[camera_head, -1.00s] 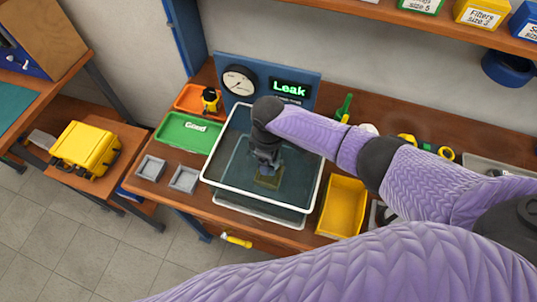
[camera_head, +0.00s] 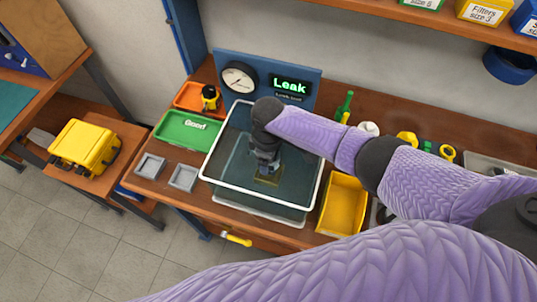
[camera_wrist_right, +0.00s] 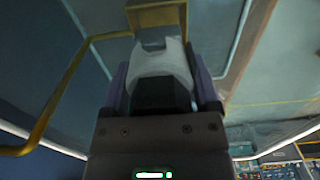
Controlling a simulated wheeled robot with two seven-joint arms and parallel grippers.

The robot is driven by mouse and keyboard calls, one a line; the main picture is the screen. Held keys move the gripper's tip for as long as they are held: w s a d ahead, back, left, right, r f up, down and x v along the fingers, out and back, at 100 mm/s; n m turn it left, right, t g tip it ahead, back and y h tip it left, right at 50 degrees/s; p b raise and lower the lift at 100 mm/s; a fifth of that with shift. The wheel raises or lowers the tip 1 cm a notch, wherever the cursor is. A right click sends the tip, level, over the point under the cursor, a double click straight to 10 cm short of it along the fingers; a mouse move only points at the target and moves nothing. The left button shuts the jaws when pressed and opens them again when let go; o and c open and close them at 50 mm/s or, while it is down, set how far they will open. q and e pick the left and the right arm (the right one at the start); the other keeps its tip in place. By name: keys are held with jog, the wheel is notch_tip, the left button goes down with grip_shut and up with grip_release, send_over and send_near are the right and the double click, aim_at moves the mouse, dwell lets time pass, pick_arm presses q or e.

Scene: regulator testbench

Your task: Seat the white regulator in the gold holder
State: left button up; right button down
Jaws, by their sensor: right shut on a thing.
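The white regulator (camera_wrist_right: 162,68) is between the two fingers of my right gripper (camera_wrist_right: 162,85) in the right wrist view. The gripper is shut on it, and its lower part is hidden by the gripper. The gold holder (camera_wrist_right: 157,16) is just beyond the regulator, at the top of that view. I cannot tell whether the two touch. In the head view, my right gripper (camera_head: 267,168) points down into the water tank (camera_head: 226,150), right above the gold holder (camera_head: 268,181) on its floor. The regulator is hidden there. My left gripper is not in view.
The tank's white rim surrounds the gripper. A gauge panel reading "Leak" (camera_head: 290,87) stands behind it. A green "Good" tray (camera_head: 187,131) and an orange tray (camera_head: 190,96) are on the left, a yellow bin (camera_head: 342,206) on the right. A gold pipe (camera_wrist_right: 52,105) shows in the wrist view.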

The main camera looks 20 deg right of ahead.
jog(key=shift+f+b, duration=1.25)
jog(key=shift+f, duration=0.8)
dwell(1.6)
grip_release()
dwell(0.5)
notch_tip(320, 180, up, 2)
jog(key=p, duration=0.2)
jog(key=shift+r+p, duration=0.25)
jog(key=shift+p, duration=0.05)
notch_tip(320, 180, up, 6)
jog(key=p, duration=0.5)
jog(key=shift+f+p, duration=0.2)
jog(key=shift+p, duration=0.15)
